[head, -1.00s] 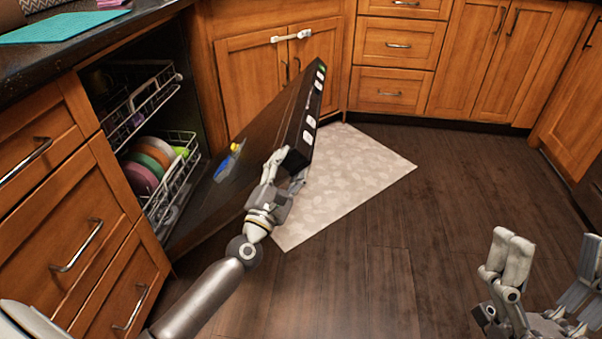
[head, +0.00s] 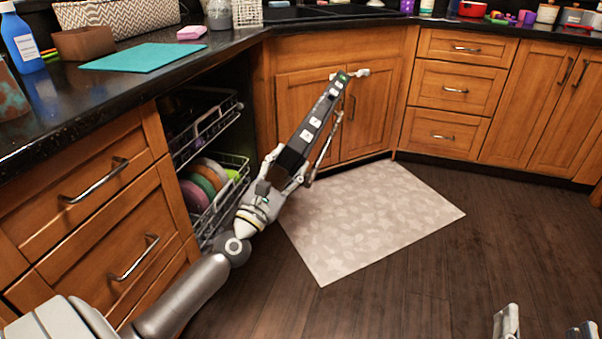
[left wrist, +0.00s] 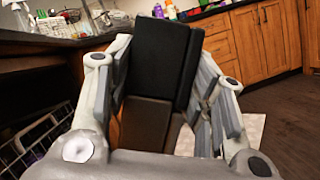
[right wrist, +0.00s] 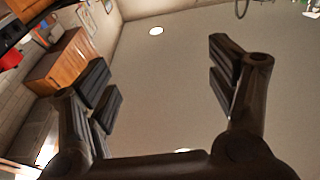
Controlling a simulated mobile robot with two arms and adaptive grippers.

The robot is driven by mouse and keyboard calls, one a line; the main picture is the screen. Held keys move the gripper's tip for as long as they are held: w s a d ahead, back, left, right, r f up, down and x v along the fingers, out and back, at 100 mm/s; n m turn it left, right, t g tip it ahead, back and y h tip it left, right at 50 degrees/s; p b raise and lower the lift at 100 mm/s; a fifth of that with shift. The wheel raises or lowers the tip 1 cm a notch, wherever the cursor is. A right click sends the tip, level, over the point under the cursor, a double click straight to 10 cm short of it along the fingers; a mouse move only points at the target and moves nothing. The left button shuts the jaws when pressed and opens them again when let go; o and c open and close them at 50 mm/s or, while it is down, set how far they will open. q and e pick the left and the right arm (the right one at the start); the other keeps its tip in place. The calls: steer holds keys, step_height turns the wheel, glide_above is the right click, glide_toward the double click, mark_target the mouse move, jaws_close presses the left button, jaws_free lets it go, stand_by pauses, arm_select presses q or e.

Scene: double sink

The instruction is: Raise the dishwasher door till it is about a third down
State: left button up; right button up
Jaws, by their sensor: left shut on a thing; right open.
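The dishwasher door (head: 312,125) is partly open, tilted outward. Its dark top edge with white and green markings faces up, and its inner face is largely hidden in the head view. My left gripper (head: 284,170) is shut on the near corner of that edge. In the left wrist view the gripper (left wrist: 165,85) has its fingers on both sides of the dark door edge (left wrist: 160,55). My right gripper (head: 543,328) is open and empty at the bottom right, away from the door; it also shows in the right wrist view (right wrist: 165,85).
The upper rack (head: 210,133) and the lower rack (head: 238,165) with plates (head: 205,180) show inside the dishwasher. Corner cabinet doors (head: 375,115) stand behind the door. A pale mat (head: 370,220) lies on the open floor. The counter (head: 60,115) is above the dishwasher.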

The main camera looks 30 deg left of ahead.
arm_select(q)
steer(key=shift+s+a+r, duration=0.15)
steer(key=shift+a+r, duration=0.1)
steer(key=shift+a, duration=0.25)
steer(key=shift+s+a+r, duration=0.15)
steer(key=shift+a+r, duration=0.1)
steer(key=shift+a, duration=0.25)
steer(key=o, duration=1.5)
steer(key=shift+c, duration=0.2)
steer(key=shift+s+d+f, duration=0.1)
steer(key=shift+s+f, duration=0.15)
steer(key=shift+s, duration=0.2)
steer(key=v, duration=1.1)
steer(key=shift+d, duration=0.1)
